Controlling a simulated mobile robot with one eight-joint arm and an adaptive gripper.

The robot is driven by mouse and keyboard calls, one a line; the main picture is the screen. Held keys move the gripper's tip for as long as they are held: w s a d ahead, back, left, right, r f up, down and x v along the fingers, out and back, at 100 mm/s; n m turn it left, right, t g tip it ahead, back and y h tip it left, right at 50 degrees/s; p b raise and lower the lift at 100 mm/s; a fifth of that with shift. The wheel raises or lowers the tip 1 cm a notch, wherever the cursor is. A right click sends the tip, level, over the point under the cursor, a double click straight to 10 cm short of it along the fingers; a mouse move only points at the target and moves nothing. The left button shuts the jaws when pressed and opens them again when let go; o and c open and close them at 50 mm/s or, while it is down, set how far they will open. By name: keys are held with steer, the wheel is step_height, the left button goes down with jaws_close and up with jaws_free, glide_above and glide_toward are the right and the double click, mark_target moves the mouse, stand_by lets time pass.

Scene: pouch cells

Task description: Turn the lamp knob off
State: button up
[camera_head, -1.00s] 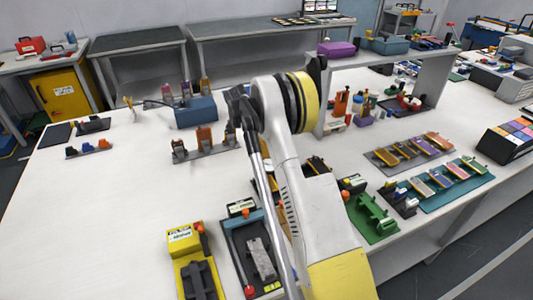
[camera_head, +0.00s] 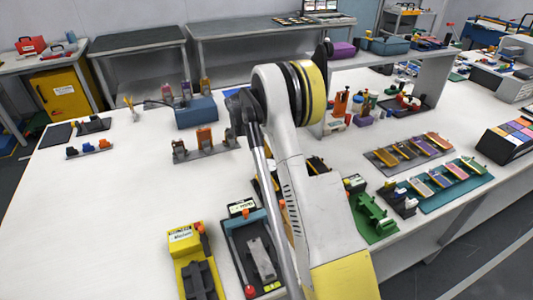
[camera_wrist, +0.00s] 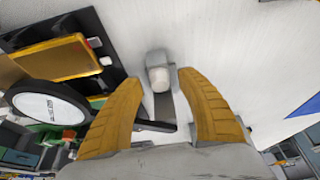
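In the wrist view, my gripper (camera_wrist: 160,100) shows two yellow fingers spread apart with a gap between them, open and empty. A small white-and-grey rounded piece (camera_wrist: 158,75) stands beyond the fingertips, in line with the gap; it may be the lamp knob, but I cannot tell for sure. A dark grey strip (camera_wrist: 164,105) runs from it towards my gripper. No contact between the fingers and the piece shows. In the head view my own arm hides the gripper, and I cannot pick out the lamp or its knob there.
In the head view, a yellow device (camera_head: 187,240) and a black tray (camera_head: 236,245) stand at the front. The left white tabletop (camera_head: 90,200) is mostly clear.

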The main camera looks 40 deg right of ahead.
steer(key=shift+r, duration=0.1)
steer(key=v, duration=1.2)
steer(key=shift+w+a, duration=0.15)
